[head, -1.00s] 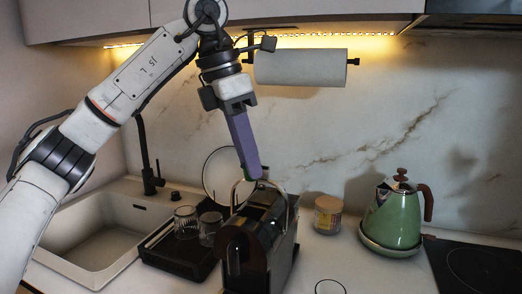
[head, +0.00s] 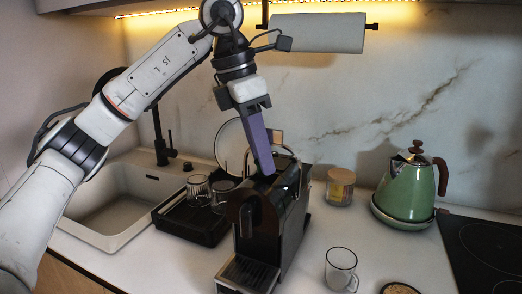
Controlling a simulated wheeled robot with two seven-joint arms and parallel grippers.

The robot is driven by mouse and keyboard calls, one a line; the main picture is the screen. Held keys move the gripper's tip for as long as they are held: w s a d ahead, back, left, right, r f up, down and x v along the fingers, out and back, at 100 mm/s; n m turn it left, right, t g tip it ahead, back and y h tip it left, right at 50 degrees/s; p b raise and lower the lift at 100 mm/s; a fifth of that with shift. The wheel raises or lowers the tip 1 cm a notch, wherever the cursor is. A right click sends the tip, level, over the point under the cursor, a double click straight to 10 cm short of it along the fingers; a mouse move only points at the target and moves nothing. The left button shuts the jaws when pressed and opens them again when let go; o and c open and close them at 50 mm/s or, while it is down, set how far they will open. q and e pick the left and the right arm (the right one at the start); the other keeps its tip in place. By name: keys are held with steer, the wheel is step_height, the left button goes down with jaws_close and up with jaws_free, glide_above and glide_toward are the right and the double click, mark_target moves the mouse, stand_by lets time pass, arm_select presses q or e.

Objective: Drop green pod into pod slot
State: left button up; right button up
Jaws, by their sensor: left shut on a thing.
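The dark coffee machine (head: 246,235) stands on the counter in the middle of the head view, with its metal lever raised at the top. My left gripper (head: 267,168) comes down from above, its purple fingers tilted and their tips at the top of the machine, by the lever. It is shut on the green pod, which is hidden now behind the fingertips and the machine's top. The pod slot's opening is also hidden there. I cannot tell whether the pod touches the slot. My right gripper is out of view.
A black tray with glasses (head: 197,188) and a plate (head: 229,146) are left of the machine, beside the sink (head: 125,215). A jar (head: 340,187), green kettle (head: 405,190) and glass mug (head: 341,268) are to the right. A paper roll (head: 318,33) hangs above.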

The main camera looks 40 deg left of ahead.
arm_select(q)
steer(key=o, duration=1.1)
steer(key=shift+r, duration=0.1)
step_height(320, 180, up, 3)
steer(key=p, duration=0.3)
steer(key=shift+b, duration=0.35)
steer(key=shift+r, duration=1.95)
